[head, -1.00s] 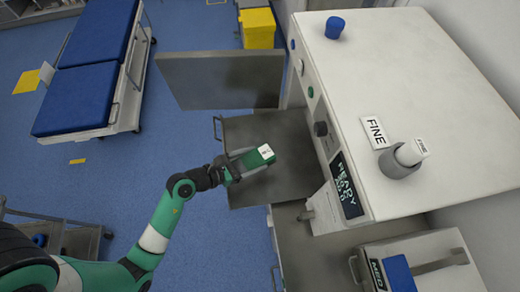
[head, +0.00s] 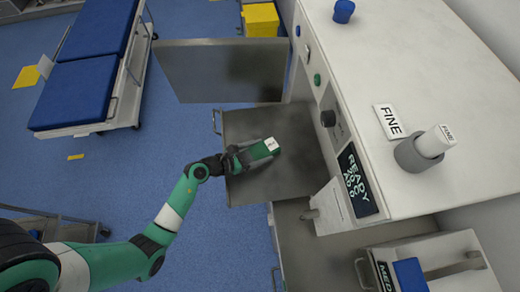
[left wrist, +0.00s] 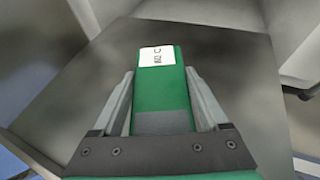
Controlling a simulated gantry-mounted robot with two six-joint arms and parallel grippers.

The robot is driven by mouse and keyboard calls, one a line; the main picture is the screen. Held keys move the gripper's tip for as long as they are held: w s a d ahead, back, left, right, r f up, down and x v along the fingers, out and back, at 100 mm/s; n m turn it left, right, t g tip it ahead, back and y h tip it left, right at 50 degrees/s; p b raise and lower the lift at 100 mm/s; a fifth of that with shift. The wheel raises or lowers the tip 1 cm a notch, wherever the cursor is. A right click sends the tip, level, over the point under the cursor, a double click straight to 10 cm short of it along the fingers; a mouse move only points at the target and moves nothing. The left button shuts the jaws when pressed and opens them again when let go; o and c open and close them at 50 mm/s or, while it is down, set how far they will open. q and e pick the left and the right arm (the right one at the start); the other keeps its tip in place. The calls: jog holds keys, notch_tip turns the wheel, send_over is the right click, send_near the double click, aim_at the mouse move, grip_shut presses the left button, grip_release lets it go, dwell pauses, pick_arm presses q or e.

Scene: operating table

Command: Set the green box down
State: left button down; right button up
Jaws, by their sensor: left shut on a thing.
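The green box (head: 262,149) has a white label on its far end. It also shows in the left wrist view (left wrist: 162,95), lying lengthwise between the two fingers. My left gripper (head: 247,156) is shut on it, and the fingers (left wrist: 160,100) lie along both its sides. The box is over a grey metal drawer or shelf (head: 285,178) that sticks out from the white cabinet. I cannot tell whether the box touches that surface. My right gripper is not in view.
A grey door panel (head: 215,68) stands open behind the shelf. The white cabinet top (head: 455,60) holds a grey cup (head: 415,155), a "FINE" card (head: 390,121) and a blue cup (head: 343,11). A bed with blue pads (head: 80,92) stands at the left. Bare shelf surrounds the box.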

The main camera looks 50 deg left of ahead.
pick_arm(q)
grip_release()
jog(key=shift+f, duration=0.1)
jog(key=shift+s+a+r, duration=0.1)
jog(key=shift+s+r, duration=0.2)
jog(key=p+v, duration=0.1)
jog(key=v, duration=1)
jog(key=shift+s+p, duration=0.2)
jog(key=shift+p, duration=0.2)
jog(key=shift+r, duration=0.1)
